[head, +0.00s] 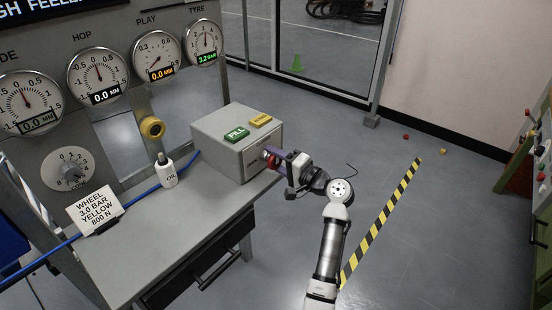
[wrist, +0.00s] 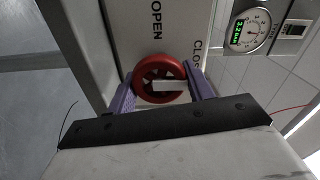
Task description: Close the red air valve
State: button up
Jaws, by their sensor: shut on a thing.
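The red air valve (wrist: 146,72) is a round handwheel on the face of a grey box. My gripper (wrist: 158,92) is shut on its rim in the wrist view, with one purple finger on each side. The box face reads OPEN beside the wheel and CLOSE partly hidden at the right. In the head view, the red valve (head: 272,160) shows only partly behind my gripper (head: 281,166), on the right side of the grey box (head: 215,141). The TYRE gauge (head: 203,43) reads 3.2 bar; it also shows in the wrist view (wrist: 249,30).
Green FILL (head: 236,133) and yellow (head: 261,121) buttons are on the box top. An oil bottle (head: 168,173) and a sign card (head: 94,211) stand on the grey bench (head: 165,225). Floor to the right is mostly clear.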

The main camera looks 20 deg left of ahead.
jog(key=o, duration=1)
jog(key=shift+c, duration=0.2)
jog(key=b+v, duration=0.3)
jog(key=v, duration=1.1)
jog(key=shift+b, duration=0.35)
